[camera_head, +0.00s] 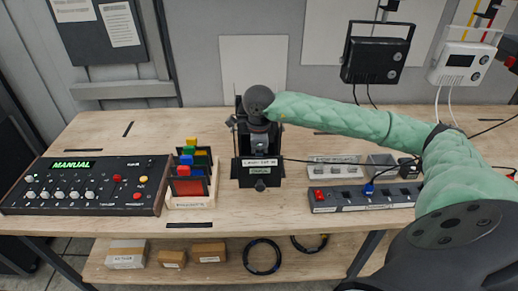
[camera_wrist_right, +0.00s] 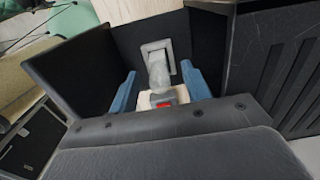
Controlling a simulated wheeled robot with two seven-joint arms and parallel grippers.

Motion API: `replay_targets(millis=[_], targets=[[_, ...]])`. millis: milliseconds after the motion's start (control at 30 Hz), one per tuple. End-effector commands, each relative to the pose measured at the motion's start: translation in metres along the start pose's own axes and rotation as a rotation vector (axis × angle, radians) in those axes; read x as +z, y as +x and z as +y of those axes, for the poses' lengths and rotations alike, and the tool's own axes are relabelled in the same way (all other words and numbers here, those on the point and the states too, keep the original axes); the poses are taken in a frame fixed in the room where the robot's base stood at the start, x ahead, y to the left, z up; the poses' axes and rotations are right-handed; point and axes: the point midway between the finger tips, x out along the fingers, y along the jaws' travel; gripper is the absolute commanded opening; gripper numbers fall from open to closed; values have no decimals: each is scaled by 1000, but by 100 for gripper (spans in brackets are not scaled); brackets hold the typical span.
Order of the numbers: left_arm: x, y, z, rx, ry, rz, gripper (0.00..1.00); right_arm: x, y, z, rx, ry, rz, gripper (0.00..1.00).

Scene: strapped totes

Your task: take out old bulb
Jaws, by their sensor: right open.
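The black lamp housing (camera_head: 258,176) stands in the middle of the bench with white labels on its front. My right arm, in a green sleeve, reaches over it from the right. My right gripper (camera_head: 259,122) is at its top. In the right wrist view, my right gripper (camera_wrist_right: 158,75) is open, with one blue finger on each side of a grey bulb-shaped piece (camera_wrist_right: 157,72). A gap shows between each finger and this piece. A cream part with a red patch (camera_wrist_right: 165,103) sits at its near end. Whether it is the old bulb I cannot tell. My left gripper is not in view.
A control panel (camera_head: 85,187) reading MANUAL and a rack of coloured blocks (camera_head: 190,202) stand left of the housing. A power strip (camera_head: 366,196) with a red switch lies to its right. Dark walls (camera_wrist_right: 85,75) surround the gripper closely. Bare bench shows at left back.

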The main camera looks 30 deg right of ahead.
Motion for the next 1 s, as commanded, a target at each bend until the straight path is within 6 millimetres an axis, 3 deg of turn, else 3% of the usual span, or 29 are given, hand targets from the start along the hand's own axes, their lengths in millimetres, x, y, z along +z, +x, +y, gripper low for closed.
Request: replay_targets(millis=[233, 400, 500, 567, 600, 700, 1000], targets=[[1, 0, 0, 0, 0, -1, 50, 0, 1, 0, 0, 0, 0, 48], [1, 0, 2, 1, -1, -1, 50, 0, 1, 0, 0, 0, 0, 15], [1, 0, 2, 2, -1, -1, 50, 0, 1, 0, 0, 0, 0, 0], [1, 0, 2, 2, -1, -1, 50, 0, 1, 0, 0, 0, 0, 0], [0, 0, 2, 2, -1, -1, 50, 0, 1, 0, 0, 0, 0, 16], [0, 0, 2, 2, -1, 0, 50, 0, 0, 0, 0, 0, 0, 0], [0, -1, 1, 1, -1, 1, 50, 0, -6, 0, -1, 0, -1, 0]])
